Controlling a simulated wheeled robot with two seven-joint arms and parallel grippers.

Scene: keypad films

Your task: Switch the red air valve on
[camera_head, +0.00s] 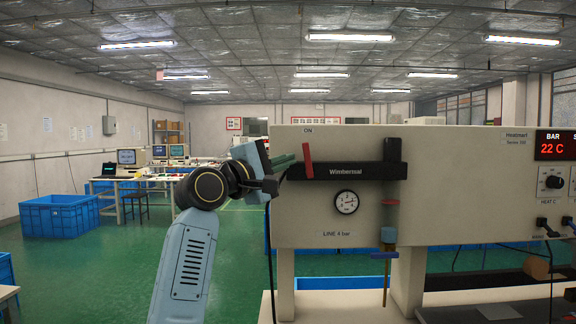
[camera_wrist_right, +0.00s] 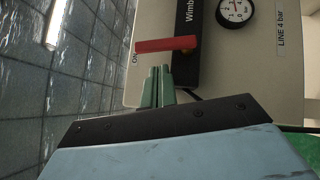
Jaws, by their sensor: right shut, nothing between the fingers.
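The red valve lever (camera_head: 308,160) stands nearly upright, tilted slightly, at the left end of the black bar marked Wimbersal (camera_head: 345,171). Its upper end is just below the ON label (camera_head: 308,131). In the right wrist view the red lever (camera_wrist_right: 168,44) lies across the picture, its left end near the ON label (camera_wrist_right: 135,58). My right gripper (camera_head: 290,162) is shut and empty, just left of the lever. Its green fingertips (camera_wrist_right: 158,70) point at the lever with a small gap visible in the wrist view. My left gripper is not in view.
A round gauge (camera_head: 346,202) sits below the bar on the beige panel (camera_head: 300,222). A red display (camera_head: 555,146) and a heat knob (camera_head: 553,182) are farther right. Open room lies left of the panel.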

